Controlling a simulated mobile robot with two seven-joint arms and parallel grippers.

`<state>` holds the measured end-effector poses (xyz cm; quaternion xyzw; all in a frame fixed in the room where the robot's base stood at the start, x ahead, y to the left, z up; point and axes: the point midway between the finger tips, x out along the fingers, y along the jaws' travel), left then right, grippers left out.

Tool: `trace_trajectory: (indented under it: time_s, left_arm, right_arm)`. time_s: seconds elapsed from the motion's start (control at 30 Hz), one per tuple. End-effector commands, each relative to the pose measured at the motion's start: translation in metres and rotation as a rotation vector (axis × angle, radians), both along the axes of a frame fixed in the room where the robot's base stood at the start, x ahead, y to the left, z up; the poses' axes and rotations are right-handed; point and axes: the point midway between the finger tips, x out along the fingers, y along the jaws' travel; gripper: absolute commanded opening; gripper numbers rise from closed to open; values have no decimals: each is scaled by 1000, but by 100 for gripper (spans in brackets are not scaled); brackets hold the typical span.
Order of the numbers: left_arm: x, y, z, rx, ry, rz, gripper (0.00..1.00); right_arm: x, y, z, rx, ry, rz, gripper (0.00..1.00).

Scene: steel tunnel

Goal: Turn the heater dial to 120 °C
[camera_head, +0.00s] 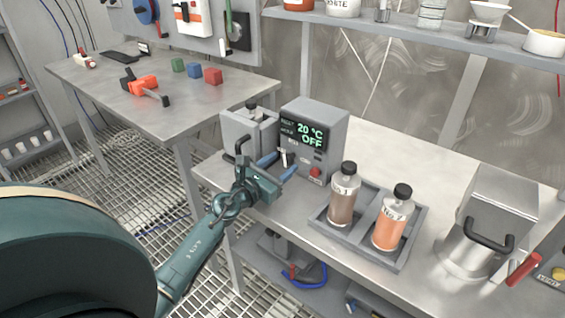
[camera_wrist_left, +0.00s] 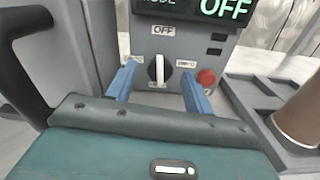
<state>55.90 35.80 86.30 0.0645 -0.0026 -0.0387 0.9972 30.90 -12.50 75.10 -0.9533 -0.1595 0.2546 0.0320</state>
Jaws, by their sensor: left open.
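The heater (camera_head: 318,128) is a grey box on the bench. Its display (camera_head: 303,133) reads 20 °C and OFF in green. In the left wrist view the dial (camera_wrist_left: 159,70) is a black knob with a white pointer bar, below an OFF label (camera_wrist_left: 163,30), with small temperature labels at either side. The red button (camera_wrist_left: 206,77) is right of the dial. My left gripper (camera_wrist_left: 161,78) is open, its blue fingers either side of the dial and apart from it; it also shows in the head view (camera_head: 281,167). My right gripper is not in view.
A grey tray (camera_head: 401,262) with two bottles, No 1 (camera_head: 343,197) brown and No 2 (camera_head: 390,222) orange, stands right of the heater. A steel container with a black handle (camera_head: 486,222) is farther right. A black handle (camera_wrist_left: 22,60) stands close at the wrist view's left.

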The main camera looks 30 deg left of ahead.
Motion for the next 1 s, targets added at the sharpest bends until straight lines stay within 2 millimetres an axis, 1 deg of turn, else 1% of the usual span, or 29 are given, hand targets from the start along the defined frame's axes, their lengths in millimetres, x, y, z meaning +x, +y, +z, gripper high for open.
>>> trace_trajectory:
  time_s: [0.03,0.13,0.47,1.0]
  left_arm:
    - [5,-1,0,-1,-1,0,52]
    - [11,-1,0,0,-1,0,52]
    - [13,-2,0,1,1,-1,51]
    - [13,-1,0,2,0,0,7]
  right_arm:
    - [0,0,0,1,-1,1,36]
    - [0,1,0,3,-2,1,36]
    - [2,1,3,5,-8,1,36]
    - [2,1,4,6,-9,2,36]
